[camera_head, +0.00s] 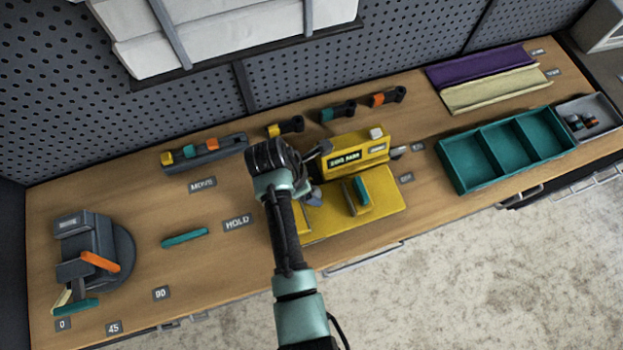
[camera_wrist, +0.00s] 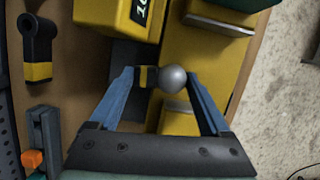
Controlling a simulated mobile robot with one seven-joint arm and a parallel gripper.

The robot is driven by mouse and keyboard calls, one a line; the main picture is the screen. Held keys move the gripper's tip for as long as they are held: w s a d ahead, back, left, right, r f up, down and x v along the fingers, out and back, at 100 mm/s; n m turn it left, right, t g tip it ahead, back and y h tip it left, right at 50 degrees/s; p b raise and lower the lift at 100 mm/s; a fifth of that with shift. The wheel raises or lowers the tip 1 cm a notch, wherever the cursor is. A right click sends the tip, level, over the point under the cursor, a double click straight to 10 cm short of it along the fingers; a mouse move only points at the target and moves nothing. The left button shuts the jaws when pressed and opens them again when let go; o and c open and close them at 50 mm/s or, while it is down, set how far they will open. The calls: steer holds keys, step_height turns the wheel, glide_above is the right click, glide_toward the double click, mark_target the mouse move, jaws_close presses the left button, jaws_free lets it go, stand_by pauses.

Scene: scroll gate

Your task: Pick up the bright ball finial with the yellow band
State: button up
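The ball finial (camera_wrist: 173,79) shows in the wrist view as a bright grey ball with a dark, yellow-banded neck to its left. It lies crosswise between the tips of my gripper's two blue fingers (camera_wrist: 159,75). The fingers stand wide apart, one by the neck end and one by the ball. I cannot tell whether either touches it. In the head view my gripper (camera_head: 312,192) points down over the yellow fixture (camera_head: 385,195), mostly hidden by my arm, and the finial cannot be made out there.
A yellow block with a label (camera_head: 356,155) stands close behind my gripper. A green-topped piece (camera_head: 361,192) stands on the fixture to the right. Handles with yellow (camera_head: 287,127), teal and orange bands lie at the back. A teal tray (camera_head: 507,149) is at right.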

jaws_close()
steer(key=shift+r, duration=0.15)
